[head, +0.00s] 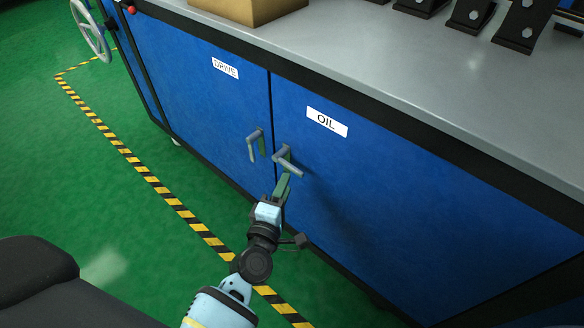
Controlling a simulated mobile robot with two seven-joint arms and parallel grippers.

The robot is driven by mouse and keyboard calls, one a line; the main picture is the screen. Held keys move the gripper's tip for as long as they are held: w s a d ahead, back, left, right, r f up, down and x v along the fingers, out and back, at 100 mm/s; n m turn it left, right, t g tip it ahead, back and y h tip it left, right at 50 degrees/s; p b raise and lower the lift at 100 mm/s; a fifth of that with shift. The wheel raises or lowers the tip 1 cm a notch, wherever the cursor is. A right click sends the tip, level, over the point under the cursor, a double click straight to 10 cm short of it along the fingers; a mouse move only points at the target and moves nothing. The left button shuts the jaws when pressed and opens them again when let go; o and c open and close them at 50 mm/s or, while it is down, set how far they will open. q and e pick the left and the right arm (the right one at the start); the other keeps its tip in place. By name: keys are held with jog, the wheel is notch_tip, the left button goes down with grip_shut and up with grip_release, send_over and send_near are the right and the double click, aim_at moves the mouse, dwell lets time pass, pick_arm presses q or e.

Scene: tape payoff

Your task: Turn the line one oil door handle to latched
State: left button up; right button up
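The oil door (400,190) is a blue cabinet door with a white OIL label (327,122). Its grey lever handle (291,166) sits near the door's left edge and slants down to the right, neither upright nor level in the picture. My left gripper (285,186) reaches up from below, its fingertips just under the handle. I cannot tell whether they touch it, or whether the fingers are open or shut. My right gripper is not in view.
The drive door (205,95) is on the left, its lever handle (252,148) hanging down close by. The grey worktop (400,60) overhangs above, with a cardboard-coloured box (250,8) and black brackets (470,14). Yellow-black tape (165,195) marks the green floor.

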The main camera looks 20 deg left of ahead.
aim_at(292, 171)
pick_arm(q)
jog(key=w+b, duration=0.1)
jog(key=w, duration=0.4)
jog(key=shift+a, duration=0.1)
jog(key=shift+w, duration=1)
grip_shut()
